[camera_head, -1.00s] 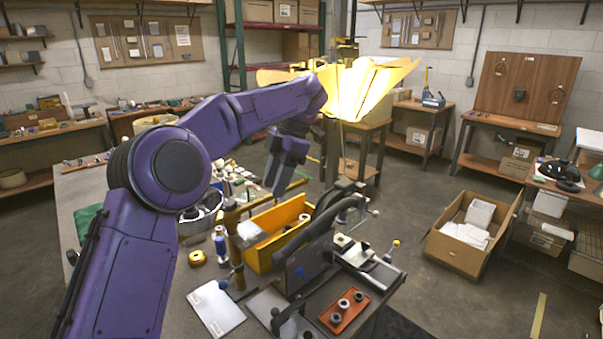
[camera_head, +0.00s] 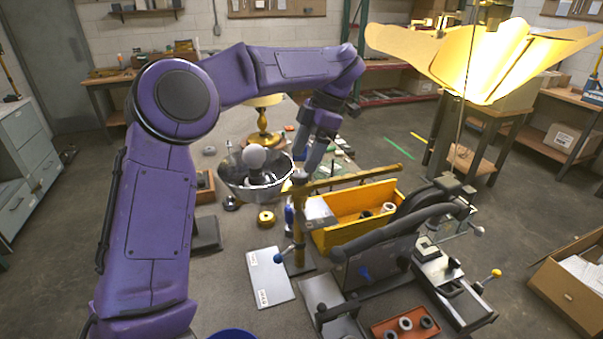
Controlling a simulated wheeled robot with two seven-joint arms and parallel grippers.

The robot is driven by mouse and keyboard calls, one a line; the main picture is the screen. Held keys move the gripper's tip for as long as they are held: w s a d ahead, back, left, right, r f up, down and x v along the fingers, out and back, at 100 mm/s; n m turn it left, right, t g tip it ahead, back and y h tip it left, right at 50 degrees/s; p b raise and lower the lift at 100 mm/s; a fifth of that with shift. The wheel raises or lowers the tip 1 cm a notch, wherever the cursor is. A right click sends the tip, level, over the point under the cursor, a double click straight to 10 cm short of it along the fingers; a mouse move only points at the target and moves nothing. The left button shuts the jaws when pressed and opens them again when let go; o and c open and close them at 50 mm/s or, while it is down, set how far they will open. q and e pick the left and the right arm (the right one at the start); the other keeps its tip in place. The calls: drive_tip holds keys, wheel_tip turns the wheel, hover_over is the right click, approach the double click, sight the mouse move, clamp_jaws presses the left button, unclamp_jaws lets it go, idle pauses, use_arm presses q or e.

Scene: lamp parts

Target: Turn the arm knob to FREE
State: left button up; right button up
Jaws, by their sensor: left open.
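My left gripper (camera_head: 307,168) reaches over the bench and points down, close to the brass stand's horizontal arm (camera_head: 345,179). Its jaws are open; whether the fingertips touch the brass arm cannot be told. The brass stand's post (camera_head: 299,226) rises from a dark base, and a small blue knob (camera_head: 279,258) sticks out low on its left. A white plate (camera_head: 270,277) with small labels lies left of the stand; its print is too small to read. I cannot tell which knob is the arm knob, and no FREE mark is legible. My right gripper is not in view.
A dark lever machine (camera_head: 385,268) stands right of the stand, before a yellow bin (camera_head: 358,226). A metal bowl (camera_head: 235,184) with a bulb sits behind. A yellow lampshade (camera_head: 480,62) hangs at upper right. A red tray (camera_head: 404,326) holds dark rings at the front.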

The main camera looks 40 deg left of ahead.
sight(299, 174)
use_arm(q)
drive_tip(key=f, duration=0.2)
drive_tip(key=a+f, duration=0.1)
drive_tip(key=f, duration=0.1)
drive_tip(key=shift+w+a+f, duration=0.15)
drive_tip(key=shift+w+f, duration=0.05)
drive_tip(key=shift+f, duration=0.15)
drive_tip(key=shift+w+f, duration=0.15)
drive_tip(key=shift+f, duration=0.05)
drive_tip(key=shift+s+d+r, duration=0.25)
drive_tip(key=shift+s+d, duration=0.05)
drive_tip(key=shift+s, duration=0.25)
drive_tip(key=shift+c, duration=1.2)
drive_tip(key=shift+a, duration=0.1)
drive_tip(key=c, duration=0.8)
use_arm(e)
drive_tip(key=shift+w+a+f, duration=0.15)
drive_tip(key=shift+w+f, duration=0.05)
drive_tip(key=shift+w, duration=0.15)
